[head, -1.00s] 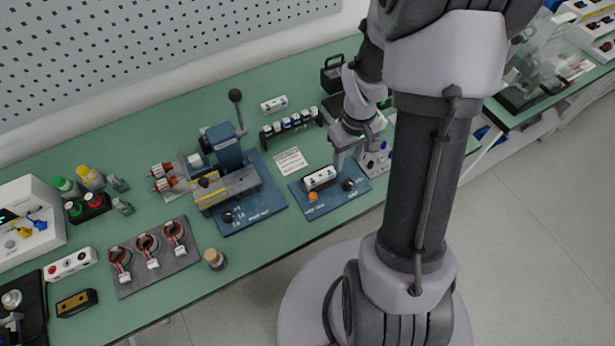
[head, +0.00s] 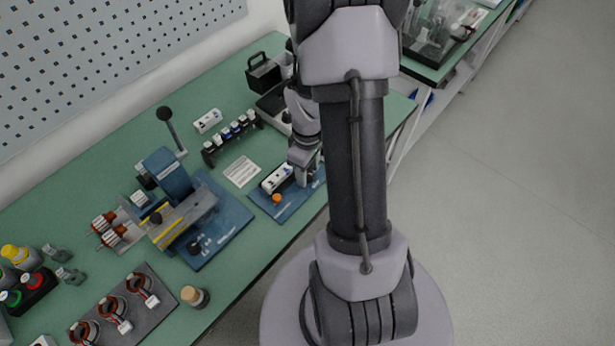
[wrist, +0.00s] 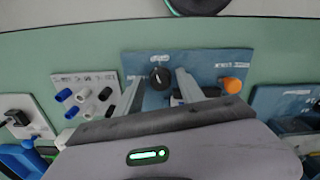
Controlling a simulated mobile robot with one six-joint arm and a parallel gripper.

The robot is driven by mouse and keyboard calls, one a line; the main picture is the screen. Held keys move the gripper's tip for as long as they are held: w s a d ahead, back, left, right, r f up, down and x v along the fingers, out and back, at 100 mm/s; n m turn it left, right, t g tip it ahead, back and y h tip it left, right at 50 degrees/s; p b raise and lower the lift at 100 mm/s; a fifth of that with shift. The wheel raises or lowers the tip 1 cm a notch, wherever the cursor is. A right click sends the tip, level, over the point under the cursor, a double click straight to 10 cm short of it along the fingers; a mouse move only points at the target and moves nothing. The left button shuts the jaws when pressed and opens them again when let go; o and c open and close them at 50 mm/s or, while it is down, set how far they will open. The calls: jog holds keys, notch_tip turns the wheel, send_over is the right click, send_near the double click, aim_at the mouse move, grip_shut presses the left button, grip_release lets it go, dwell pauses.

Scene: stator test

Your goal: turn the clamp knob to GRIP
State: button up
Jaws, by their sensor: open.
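A black round knob (wrist: 160,77) with a pale pointer mark sits on a small blue plate (wrist: 205,60); the lettering around it is too small to read. My gripper (wrist: 160,73) is open, with one finger on either side of the knob in the wrist view. I cannot tell whether the fingers touch it. In the head view my gripper (head: 304,181) is down at the right end of the blue plate (head: 290,207) and hides the knob. An orange button (head: 276,198) and a white block (head: 277,179) are on the same plate.
A panel with blue, black and white plugs (wrist: 85,95) lies beside the plate in the wrist view.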

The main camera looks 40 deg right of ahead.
aim_at(308, 173)
jog(key=shift+r, duration=0.1)
jog(key=shift+c, duration=0.4)
jog(key=c, duration=0.9)
jog(key=shift+m+b, duration=0.5)
jog(key=shift+m, duration=1.7)
jog(key=o, duration=1)
notch_tip(308, 173, up, 6)
jog(key=p, duration=0.5)
jog(key=shift+r, duration=0.25)
jog(key=shift+f, duration=0.25)
